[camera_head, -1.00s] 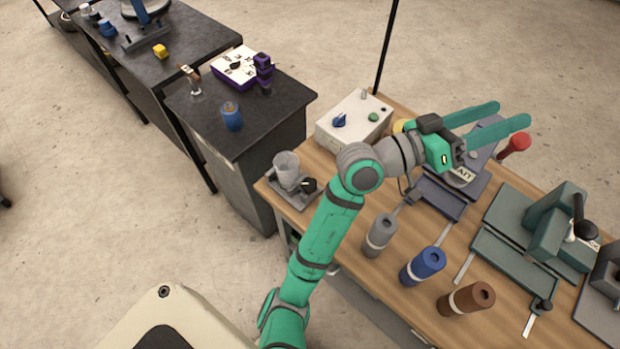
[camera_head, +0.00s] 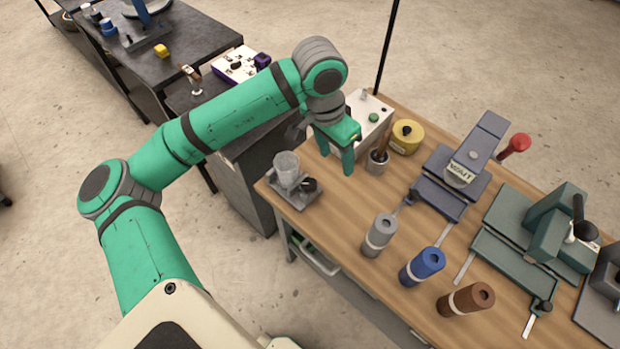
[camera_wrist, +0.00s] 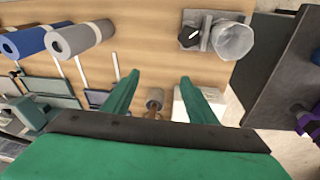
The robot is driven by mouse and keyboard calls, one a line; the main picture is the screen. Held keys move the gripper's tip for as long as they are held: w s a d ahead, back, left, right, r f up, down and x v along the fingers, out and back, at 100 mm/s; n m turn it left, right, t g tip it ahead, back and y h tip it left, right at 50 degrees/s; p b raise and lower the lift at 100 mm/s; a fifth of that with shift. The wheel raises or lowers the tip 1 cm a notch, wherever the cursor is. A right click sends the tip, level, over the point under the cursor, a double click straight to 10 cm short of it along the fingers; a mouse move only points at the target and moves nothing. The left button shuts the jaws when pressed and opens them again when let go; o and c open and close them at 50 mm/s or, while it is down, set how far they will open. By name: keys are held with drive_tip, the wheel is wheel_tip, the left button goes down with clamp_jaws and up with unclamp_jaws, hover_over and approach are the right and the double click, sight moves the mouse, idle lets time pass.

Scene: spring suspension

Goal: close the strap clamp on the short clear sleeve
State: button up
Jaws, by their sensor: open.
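The short clear sleeve (camera_head: 286,164) stands on a small grey base (camera_head: 298,200) at the table's left corner. A black knob (camera_head: 309,185) sits beside it on the same base, apparently part of the strap clamp; the strap itself is too small to make out. In the wrist view the sleeve (camera_wrist: 233,40) and knob (camera_wrist: 190,37) are at the top right. My gripper (camera_head: 336,166) is open, empty and pointing down, above the table to the right of the sleeve. In the wrist view its fingertips (camera_wrist: 160,78) are apart and short of the base.
A cup with a brown-handled tool (camera_head: 376,164), a yellow roll (camera_head: 406,137) and a white control box (camera_head: 372,112) stand near my gripper. Grey, blue and brown cylinders (camera_head: 380,236) line the front. Grey-green fixtures (camera_head: 530,240) fill the right. Bare wood lies between sleeve and cylinders.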

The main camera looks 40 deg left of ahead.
drive_tip(key=n+g+y, duration=0.1)
hover_over(309, 184)
wheel_tip(309, 184, down, 11)
drive_tip(key=shift+r, duration=0.15)
drive_tip(key=shift+c, duration=0.4)
drive_tip(key=c, duration=1)
